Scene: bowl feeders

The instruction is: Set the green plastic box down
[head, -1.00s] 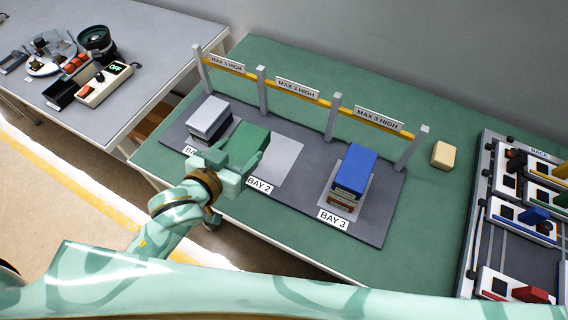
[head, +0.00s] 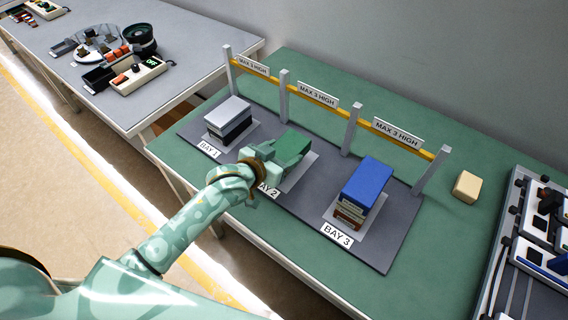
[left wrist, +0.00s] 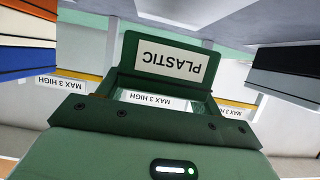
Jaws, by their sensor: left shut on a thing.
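The green plastic box (head: 294,146) is over the bay 2 pad (head: 301,178), between the two stacks. My left gripper (head: 272,158) is shut on its near side. In the left wrist view the picture is upside down, and the box's white PLASTIC label (left wrist: 170,62) faces the camera between the fingers (left wrist: 170,110). The arm and gripper cover part of the pad and the bay 2 sign. I cannot tell whether the box's underside touches the pad. My right gripper is not in view.
A grey-topped stack (head: 228,118) stands in bay 1, and a blue-topped stack (head: 362,190) in bay 3. Posts with a yellow rail (head: 318,96) and MAX 3 HIGH signs run behind the bays. A cream block (head: 467,186) lies to the right.

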